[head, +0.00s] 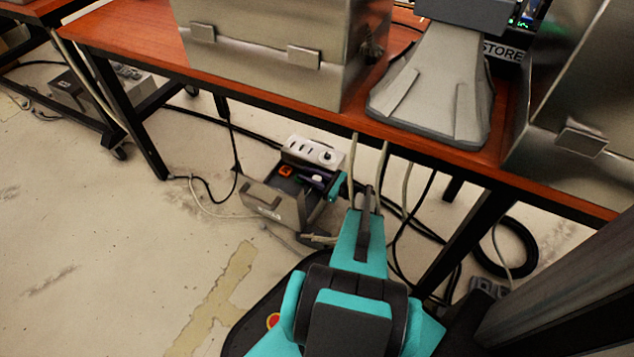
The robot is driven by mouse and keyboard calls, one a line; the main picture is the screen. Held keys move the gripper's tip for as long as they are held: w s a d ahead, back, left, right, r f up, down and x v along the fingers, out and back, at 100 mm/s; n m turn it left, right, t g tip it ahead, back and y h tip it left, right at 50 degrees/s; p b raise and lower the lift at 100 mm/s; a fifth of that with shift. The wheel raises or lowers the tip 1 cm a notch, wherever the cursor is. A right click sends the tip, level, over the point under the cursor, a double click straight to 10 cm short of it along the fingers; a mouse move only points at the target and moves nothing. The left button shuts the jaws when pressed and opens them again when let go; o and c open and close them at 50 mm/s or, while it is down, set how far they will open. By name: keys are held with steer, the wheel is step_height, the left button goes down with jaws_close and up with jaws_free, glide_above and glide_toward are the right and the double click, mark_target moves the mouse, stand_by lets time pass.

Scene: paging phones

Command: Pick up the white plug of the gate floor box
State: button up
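A grey floor box (262,200) with an open top stands on the floor under the front edge of the table. A white panel with several dark openings (312,152) forms its back part. Inside are a small orange part (285,171) and small dark and white parts that I cannot tell apart. I cannot make out the white plug for certain. My teal arm reaches in from the lower right, and my gripper (322,182) is at the right side of the box. Its fingers are small and partly hidden, so their opening and any hold do not show.
The red-brown table (140,32) overhangs the box and bears metal cases (280,50) and a grey stand (435,100). Black and pale cables (215,205) lie around the box. Another grey box (90,90) stands far left.

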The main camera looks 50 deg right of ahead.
steer(key=c, duration=0.4)
steer(key=shift+o, duration=0.2)
steer(key=shift+r, duration=0.1)
steer(key=shift+r+p, duration=0.55)
steer(key=shift+r, duration=0.25)
step_height(320, 180, up, 2)
steer(key=shift+r+p, duration=0.1)
steer(key=shift+p, duration=0.5)
steer(key=s+a+p, duration=0.1)
steer(key=s+p, duration=0.1)
steer(key=s, duration=0.5)
steer(key=s+a+r+p, duration=0.1)
steer(key=s+a+p, duration=0.1)
steer(key=s, duration=0.6)
steer(key=shift+s+a, duration=0.25)
steer(key=shift+s, duration=0.05)
steer(key=w+d+b, duration=0.1)
steer(key=w, duration=0.3)
steer(key=w+d+f+b, duration=0.1)
steer(key=w, duration=0.3)
steer(key=w+b, duration=0.1)
steer(key=w, duration=0.3)
steer(key=shift+w+d+f, duration=0.2)
steer(key=shift+w+d, duration=0.05)
steer(key=shift+d, duration=0.15)
steer(key=shift+w+r, duration=0.1)
steer(key=shift+w, duration=0.2)
